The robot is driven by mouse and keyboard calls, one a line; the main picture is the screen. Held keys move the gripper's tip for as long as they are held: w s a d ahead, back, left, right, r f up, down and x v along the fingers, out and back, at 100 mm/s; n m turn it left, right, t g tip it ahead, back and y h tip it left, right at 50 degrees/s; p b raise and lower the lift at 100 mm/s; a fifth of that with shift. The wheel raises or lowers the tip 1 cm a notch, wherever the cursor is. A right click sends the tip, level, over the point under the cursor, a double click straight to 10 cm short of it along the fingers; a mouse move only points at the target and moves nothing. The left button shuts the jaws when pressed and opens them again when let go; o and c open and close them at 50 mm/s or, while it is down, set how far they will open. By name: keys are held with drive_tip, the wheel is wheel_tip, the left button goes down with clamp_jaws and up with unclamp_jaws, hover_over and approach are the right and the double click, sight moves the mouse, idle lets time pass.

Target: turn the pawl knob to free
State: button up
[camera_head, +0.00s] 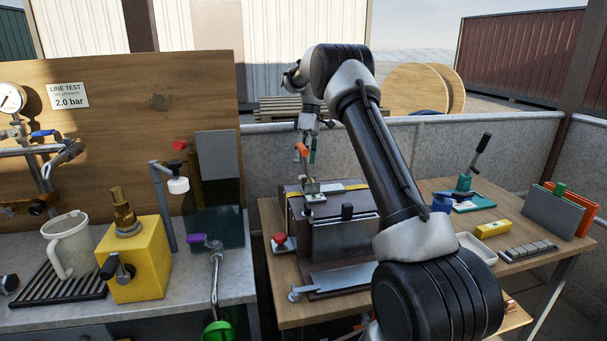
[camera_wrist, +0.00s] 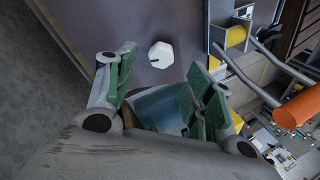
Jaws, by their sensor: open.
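A white knob (camera_wrist: 161,54) with several flat sides and a short dark mark on its lower left sits on a dark flat surface in the wrist view. I take it for the pawl knob. My gripper (camera_wrist: 163,88) is open, with its green-padded fingers apart. The knob shows beyond the gap between the fingertips, and nothing is held. In the head view my gripper (camera_head: 311,148) hangs pointing down above a dark box-shaped machine (camera_head: 345,236) with a yellow band. I cannot make out the white knob in the head view.
An orange handle (camera_wrist: 297,110) on grey rods stands close to the right of my gripper; it also shows in the head view (camera_head: 301,149). A red knob (camera_head: 280,240) is at the machine's left. A green-based lever (camera_head: 466,183) and a white tray (camera_head: 477,247) lie to the right.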

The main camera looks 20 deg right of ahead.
drive_tip(key=x, duration=0.5)
drive_tip(key=shift+s+f, duration=0.1)
drive_tip(key=shift+f, duration=0.2)
drive_tip(key=c, duration=1)
